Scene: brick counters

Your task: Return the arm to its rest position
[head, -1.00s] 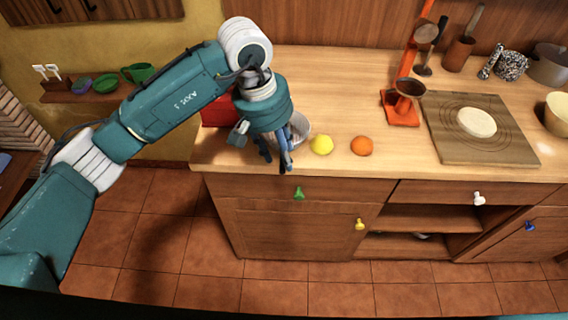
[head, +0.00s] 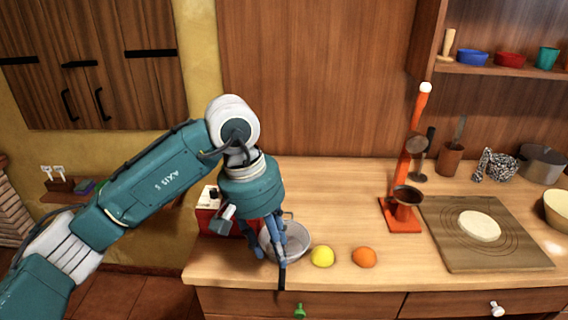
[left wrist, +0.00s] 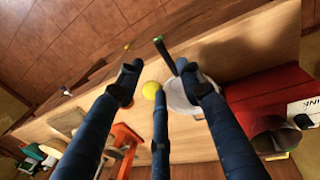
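My left arm reaches in from the left in the head view. Its teal hand points down over the left end of the counter. The left gripper (head: 269,252) is in front of a metal bowl (head: 297,245) and partly hides it. In the left wrist view its dark blue fingers (left wrist: 158,82) are spread apart, with nothing clearly held between them. A dark strip (left wrist: 168,58) with a green end shows near the fingertips; I cannot tell what it is. My right gripper is not in view.
A lemon (head: 322,256) and an orange (head: 364,257) lie right of the bowl. A red box (head: 211,222) stands behind the hand. An orange stand (head: 402,214) and a wooden board (head: 468,253) with pale dough (head: 480,226) are further right. Wall cupboards (head: 90,65) hang at upper left.

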